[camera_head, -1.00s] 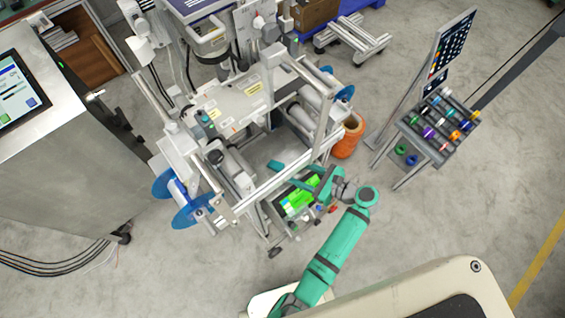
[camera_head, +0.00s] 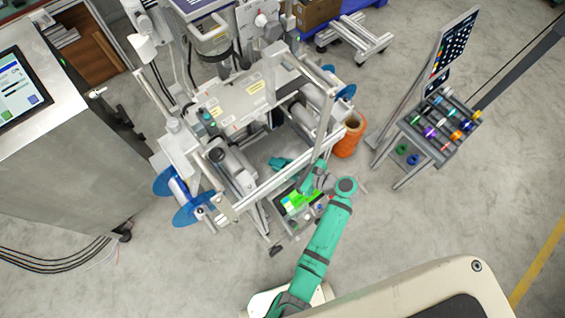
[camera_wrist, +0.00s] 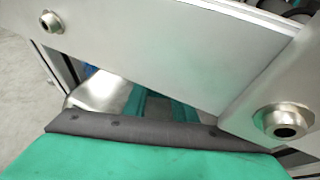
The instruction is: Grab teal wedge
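A small teal shape (camera_head: 282,162) shows inside the machine frame in the head view. I cannot tell whether it is the teal wedge or the end of my gripper, since my arm is teal too. My arm reaches over the front rail of the machine, above a bright green screen. In the wrist view, two teal strips of my gripper (camera_wrist: 158,110) run forward with a gap between them and pass behind a metal bar. The fingertips are hidden by that bar.
The metal bar (camera_wrist: 150,50) with bolts crosses very close to the wrist camera. The machine's rails (camera_head: 270,182) surround my gripper. Blue reels (camera_head: 182,196) stand at left, an orange spool (camera_head: 350,135) at right, and a rack (camera_head: 437,125) of coloured reels farther right.

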